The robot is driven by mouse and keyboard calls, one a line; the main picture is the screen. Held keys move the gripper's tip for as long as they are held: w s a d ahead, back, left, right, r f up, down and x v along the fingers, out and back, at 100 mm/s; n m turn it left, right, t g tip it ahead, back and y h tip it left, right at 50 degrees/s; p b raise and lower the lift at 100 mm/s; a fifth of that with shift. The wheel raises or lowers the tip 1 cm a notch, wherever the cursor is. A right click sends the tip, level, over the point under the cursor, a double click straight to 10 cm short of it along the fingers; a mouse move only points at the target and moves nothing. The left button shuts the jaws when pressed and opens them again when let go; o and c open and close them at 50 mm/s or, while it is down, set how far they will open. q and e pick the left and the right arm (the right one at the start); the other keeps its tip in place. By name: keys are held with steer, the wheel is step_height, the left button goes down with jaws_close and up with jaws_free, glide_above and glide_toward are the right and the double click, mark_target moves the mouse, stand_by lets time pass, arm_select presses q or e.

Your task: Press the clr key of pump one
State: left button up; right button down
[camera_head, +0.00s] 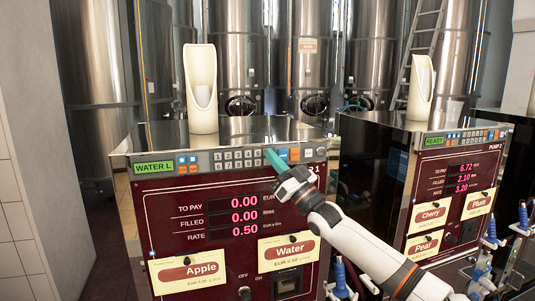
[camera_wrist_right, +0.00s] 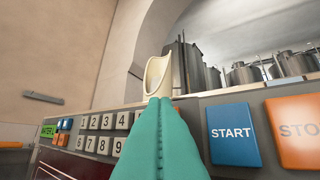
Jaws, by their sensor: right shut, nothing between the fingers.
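Pump one (camera_head: 160,215) is the left machine, with a dark red front and a key strip along its top edge. Its number keys (camera_head: 236,159) show left of my right gripper (camera_head: 270,155). My right gripper has teal fingers, shut and empty, with the tips at the strip near the right end of the number keys. In the right wrist view the fingers (camera_wrist_right: 160,105) cover part of the strip between the number keys (camera_wrist_right: 101,122) and the blue START key (camera_wrist_right: 231,134). I cannot make out the clr key; it may be behind the fingers. Contact is unclear.
An orange STOP key (camera_wrist_right: 297,131) sits right of START. A green display (camera_head: 154,168) reads WATER L. Pump one shows 0.00, 0.00 and 0.50. A cream holder (camera_head: 201,85) stands on top. Pump two (camera_head: 465,210) is at right, with hoses beside it. Steel tanks stand behind.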

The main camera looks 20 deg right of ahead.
steer(key=shift+s, duration=0.1)
steer(key=shift+s+d, duration=0.1)
steer(key=shift+s, duration=0.6)
steer(key=shift+s+p, duration=0.9)
steer(key=shift+s, duration=1.6)
